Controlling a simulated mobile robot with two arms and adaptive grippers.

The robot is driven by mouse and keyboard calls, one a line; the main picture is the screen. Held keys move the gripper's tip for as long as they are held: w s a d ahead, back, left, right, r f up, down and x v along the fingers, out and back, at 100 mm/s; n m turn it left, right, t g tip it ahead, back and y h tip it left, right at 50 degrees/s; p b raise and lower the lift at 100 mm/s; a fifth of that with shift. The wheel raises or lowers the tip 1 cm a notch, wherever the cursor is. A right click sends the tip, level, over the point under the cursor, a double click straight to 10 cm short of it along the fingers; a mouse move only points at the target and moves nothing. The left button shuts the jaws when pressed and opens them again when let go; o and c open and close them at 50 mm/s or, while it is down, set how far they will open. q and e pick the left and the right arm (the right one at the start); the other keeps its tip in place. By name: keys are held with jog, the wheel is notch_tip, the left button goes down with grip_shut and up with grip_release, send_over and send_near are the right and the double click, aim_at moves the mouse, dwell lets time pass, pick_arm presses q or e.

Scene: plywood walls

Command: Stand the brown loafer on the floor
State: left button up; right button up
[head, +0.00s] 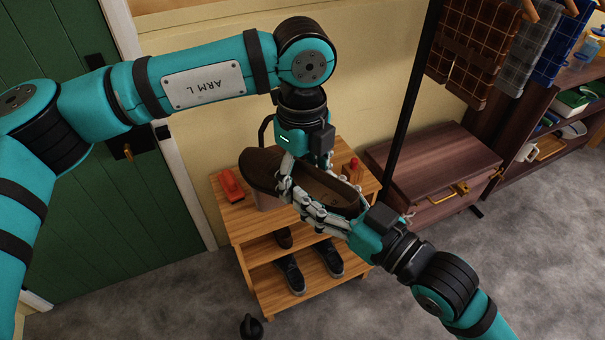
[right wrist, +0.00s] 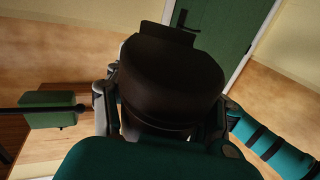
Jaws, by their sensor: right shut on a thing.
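A brown loafer (head: 258,168) is held on its side or tilted above the top of a wooden shoe rack, toe end to the left in the head view. My right gripper (head: 303,202) is shut on it from the front right. In the right wrist view the dark brown loafer (right wrist: 170,85) fills the space between the fingers of my right gripper (right wrist: 163,110). My left gripper (head: 286,178) comes down from above, its fingers at the loafer's middle. They overlap the shoe and the right fingers, so their opening is unclear. The grey floor (head: 400,285) lies in front.
The wooden rack (head: 262,222) carries a red object (head: 231,186) and a small red-topped item (head: 352,167). Dark shoes (head: 291,274) stand on its lower shelf. A black object (head: 252,327) is on the floor in front. A wooden chest (head: 430,165) and dark pole (head: 412,90) stand right.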

pick_arm(q)
jog(key=c, duration=0.7)
pick_arm(e)
jog(key=shift+a+r, duration=0.1)
pick_arm(q)
jog(key=shift+c, duration=0.2)
pick_arm(e)
jog(key=o, duration=1.4)
jog(key=shift+o, duration=0.2)
